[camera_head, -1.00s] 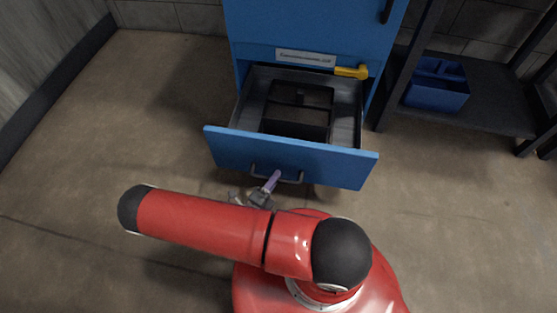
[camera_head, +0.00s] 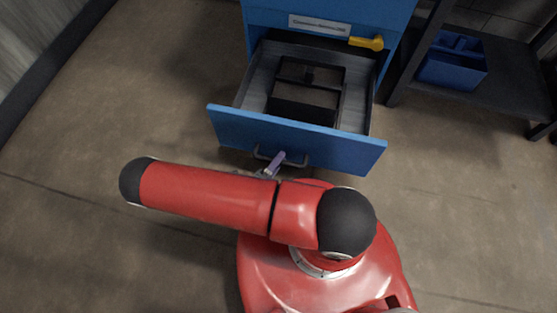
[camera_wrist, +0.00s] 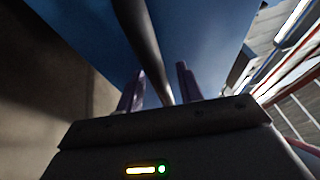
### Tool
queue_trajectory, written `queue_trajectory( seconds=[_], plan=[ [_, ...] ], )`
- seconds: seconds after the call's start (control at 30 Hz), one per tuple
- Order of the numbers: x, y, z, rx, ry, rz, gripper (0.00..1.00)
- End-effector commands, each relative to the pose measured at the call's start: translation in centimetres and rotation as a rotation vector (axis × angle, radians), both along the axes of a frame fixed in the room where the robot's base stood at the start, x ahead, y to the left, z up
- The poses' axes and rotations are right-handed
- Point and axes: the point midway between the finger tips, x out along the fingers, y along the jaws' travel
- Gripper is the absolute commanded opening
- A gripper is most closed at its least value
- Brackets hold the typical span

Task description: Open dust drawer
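The blue dust drawer (camera_head: 292,143) stands well out of the blue cabinet (camera_head: 325,12) in the head view, its dark inside showing. Its dark bar handle (camera_head: 296,163) is on the front. My gripper (camera_head: 276,163) is at the handle; my red arm hides much of it, and a purple finger shows. In the wrist view the two purple fingers of my gripper (camera_wrist: 160,88) stand apart, with the dark handle bar (camera_wrist: 141,35) running between them. A gap shows beside the bar, so a firm hold is not visible. The drawer front (camera_wrist: 195,35) fills the view behind.
A yellow lever (camera_head: 367,43) and a white label (camera_head: 319,25) are on the cabinet above the drawer. At right, a dark shelf (camera_head: 500,95) holds a blue caddy (camera_head: 452,70). Bare floor (camera_head: 115,105) lies left of the drawer.

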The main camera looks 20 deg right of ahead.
Motion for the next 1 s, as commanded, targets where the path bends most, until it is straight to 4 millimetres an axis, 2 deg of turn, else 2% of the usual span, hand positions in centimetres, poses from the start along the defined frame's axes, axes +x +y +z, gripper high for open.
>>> queue_trajectory(
  seconds=[0.33, 0.73, 1.0],
  plan=[
    [-0.2, 0.4, -0.1, 0.000, 0.000, 0.002, 0.38],
    [-3.5, 5.5, -1.2, 0.002, 0.001, 0.003, 0.38],
    [-4.2, 6.5, -1.4, 0.000, 0.000, 0.001, 0.38]
  ],
)
